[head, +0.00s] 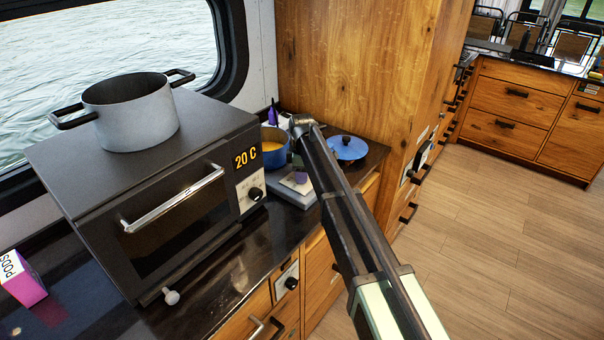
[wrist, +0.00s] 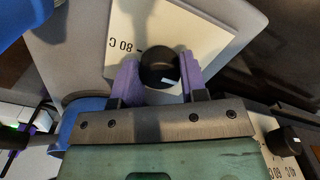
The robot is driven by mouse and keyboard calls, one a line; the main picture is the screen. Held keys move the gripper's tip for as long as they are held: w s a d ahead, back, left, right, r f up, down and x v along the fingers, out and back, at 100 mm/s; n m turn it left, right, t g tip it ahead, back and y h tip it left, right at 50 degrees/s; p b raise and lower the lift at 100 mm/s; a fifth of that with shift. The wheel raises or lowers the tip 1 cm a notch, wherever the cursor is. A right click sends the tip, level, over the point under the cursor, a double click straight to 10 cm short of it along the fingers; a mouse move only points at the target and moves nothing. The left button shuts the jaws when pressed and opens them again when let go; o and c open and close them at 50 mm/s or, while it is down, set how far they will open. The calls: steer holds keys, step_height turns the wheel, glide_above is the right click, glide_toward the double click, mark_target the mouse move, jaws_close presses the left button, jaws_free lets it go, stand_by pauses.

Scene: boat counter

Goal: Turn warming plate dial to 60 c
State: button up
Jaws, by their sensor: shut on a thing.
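The warming plate (head: 290,193) is a grey device on the counter, to the right of the oven. Its white dial panel (wrist: 205,40) fills the upper middle of the wrist view, with an "80 C" label reading upside down at left. The black dial (wrist: 160,68) has a white mark on its lower right in that view. My gripper (wrist: 158,75) has its purple fingers shut on the dial, one on each side. In the head view my arm hides part of the plate, and the dial cannot be made out there.
A blue pot (head: 273,148) with yellow contents stands at the warming plate's back. A blue lid (head: 347,148) lies to the right. The black oven (head: 165,215) shows "20 C" and carries a grey pot (head: 130,115). A cabinet-front panel has another dial (head: 291,283).

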steer(key=shift+m, duration=0.4)
steer(key=m, duration=0.5)
steer(key=shift+m, duration=0.3)
steer(key=m, duration=1.1)
steer(key=shift+m, duration=0.4)
steer(key=m, duration=0.5)
steer(key=shift+m, duration=0.3)
